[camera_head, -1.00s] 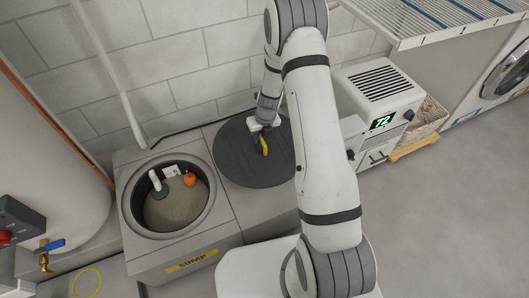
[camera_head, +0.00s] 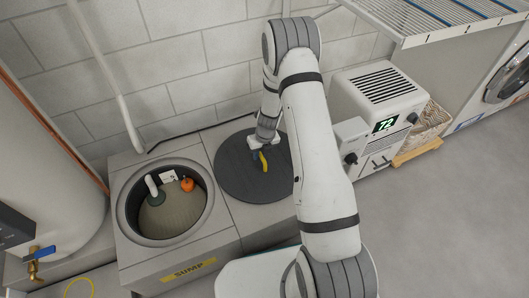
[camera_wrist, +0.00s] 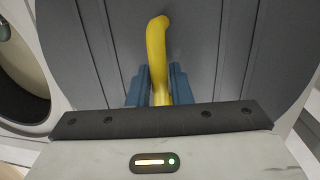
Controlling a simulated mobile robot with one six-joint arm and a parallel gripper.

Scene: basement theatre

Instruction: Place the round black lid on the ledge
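The round black lid (camera_head: 237,180) is a dark grey-black disc with a yellow handle (camera_head: 264,162). It lies level over the grey ledge (camera_head: 228,222), to the right of the open sump pit (camera_head: 165,243). I cannot tell whether it touches the ledge or hangs just above it. My gripper (camera_head: 258,157) is over the lid, its blue fingers on the handle. In the wrist view, the fingers (camera_wrist: 159,88) close on both sides of the yellow handle, with the lid (camera_wrist: 100,50) filling the background. My arm hides the lid's right edge.
The pit is uncovered and holds a white pipe and an orange float (camera_head: 187,185). A block wall (camera_head: 180,60) stands behind. A white dehumidifier (camera_head: 385,95) stands to the right, beside a basket (camera_head: 430,125). A wire shelf (camera_head: 440,20) overhangs at upper right. Floor at right is clear.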

